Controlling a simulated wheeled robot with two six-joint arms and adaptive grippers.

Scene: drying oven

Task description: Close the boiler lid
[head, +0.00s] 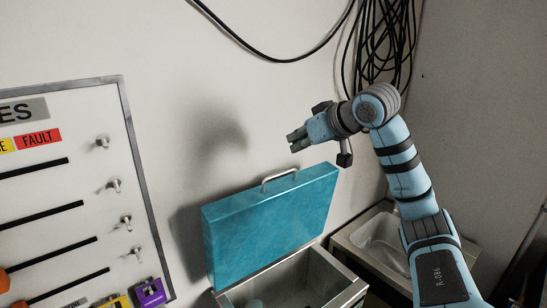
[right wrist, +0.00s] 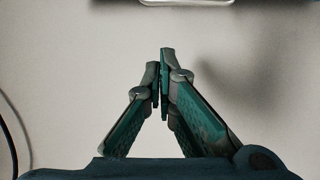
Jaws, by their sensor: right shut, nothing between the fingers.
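The boiler lid (head: 268,228) is a teal panel that stands raised and open at the back of the metal boiler box (head: 338,286). A metal handle (head: 279,178) sits on the lid's top edge. Part of a handle-like metal bar (right wrist: 186,2) shows at the top of the right wrist view. My right gripper (head: 292,140) is above the lid and its handle, near the wall, apart from both. It is shut and empty, its fingertips together in the right wrist view (right wrist: 164,56). My left gripper is not in view.
A panel with switches (head: 115,185) and a FAULT label hangs on the left wall. A sink-like basin (head: 375,240) stands right of the boiler. Black cables (head: 385,45) hang on the wall behind my right arm.

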